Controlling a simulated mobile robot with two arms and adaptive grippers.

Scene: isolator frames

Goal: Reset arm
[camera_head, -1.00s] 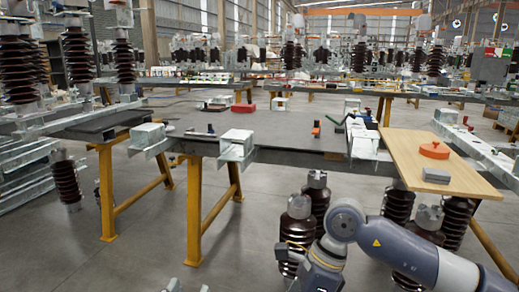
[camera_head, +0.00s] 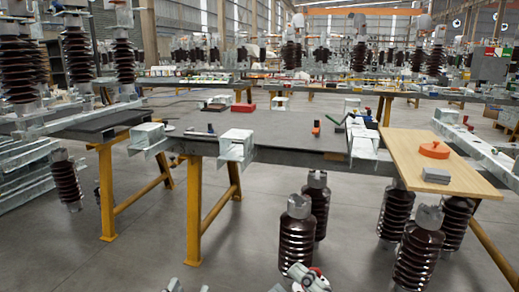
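Neither gripper visibly touches anything.
A dark steel frame table (camera_head: 285,130) on yellow legs (camera_head: 195,205) stands ahead. A wooden board (camera_head: 410,150) at the right bears an orange round object (camera_head: 434,150) and a grey block (camera_head: 436,175). Brown insulators stand under it. The grey floor (camera_head: 140,240) is open at front left.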

